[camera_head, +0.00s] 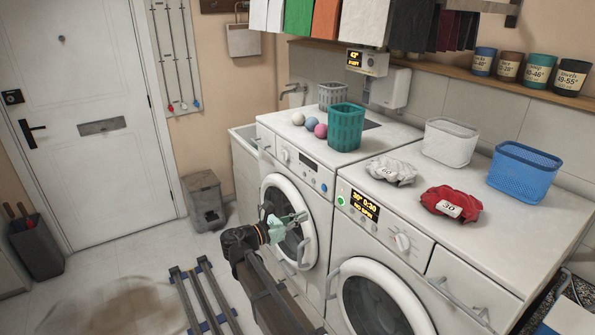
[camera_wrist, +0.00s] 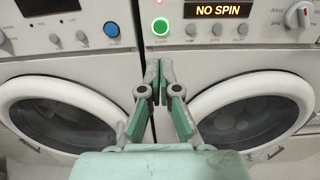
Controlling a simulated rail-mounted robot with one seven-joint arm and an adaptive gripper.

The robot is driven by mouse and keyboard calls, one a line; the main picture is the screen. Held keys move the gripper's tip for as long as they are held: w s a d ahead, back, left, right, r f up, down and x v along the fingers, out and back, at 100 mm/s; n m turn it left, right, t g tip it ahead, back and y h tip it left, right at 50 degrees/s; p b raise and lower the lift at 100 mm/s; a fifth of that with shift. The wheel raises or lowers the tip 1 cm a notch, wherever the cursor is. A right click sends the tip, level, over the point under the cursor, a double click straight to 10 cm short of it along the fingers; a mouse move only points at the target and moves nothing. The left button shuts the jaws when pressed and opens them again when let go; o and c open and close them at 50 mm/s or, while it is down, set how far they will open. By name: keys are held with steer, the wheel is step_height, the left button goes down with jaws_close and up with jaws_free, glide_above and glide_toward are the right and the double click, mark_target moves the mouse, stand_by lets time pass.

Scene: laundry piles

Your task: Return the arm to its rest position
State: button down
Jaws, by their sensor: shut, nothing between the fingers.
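My gripper (camera_head: 296,217) is in front of the left washing machine (camera_head: 296,175), near its round door. The arm reaches up from the bottom middle of the head view. In the wrist view my gripper (camera_wrist: 159,74) points at the gap between the two machines, its fingertips together with nothing held. It overlaps the left edge of the right machine's (camera_head: 372,230) front. That machine's display reads "NO SPIN" in the wrist view, with a lit green button (camera_wrist: 160,26) beside it. Both round doors look shut.
On the machine tops are a green basket (camera_head: 346,127), a white basket (camera_head: 450,142), a blue basket (camera_head: 524,172), a grey-white cloth (camera_head: 391,169), a red cloth (camera_head: 451,203) and several balls. A floor rail (camera_head: 203,298) lies at lower left. Floor by the door (camera_head: 90,115) is mostly clear.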

steer(key=s+d+f+m+g+y, duration=0.3)
steer(key=s+f+m, duration=0.25)
steer(key=f, duration=0.55)
steer(key=s+d+f+m+g+y, duration=0.2)
steer(key=s+f+m+y, duration=0.3)
steer(key=f, duration=0.7)
steer(key=s+d+f+m+g+y, duration=0.1)
steer(key=s+d+f+m+g, duration=0.25)
steer(key=s+f, duration=0.55)
steer(key=s+d+f+m+g+y, duration=0.2)
steer(key=s+f, duration=0.4)
steer(key=s, duration=0.5)
steer(key=s+d+f+m+g+y, duration=0.2)
steer(key=s+f+m, duration=0.3)
steer(key=s, duration=0.6)
steer(key=s+d+f+m+g+y, duration=0.2)
steer(key=s+f, duration=0.5)
steer(key=s, duration=0.5)
steer(key=shift+d+m+g, duration=0.45)
steer(key=shift+m+g, duration=0.25)
steer(key=shift+g, duration=0.25)
steer(key=shift+f, duration=0.1)
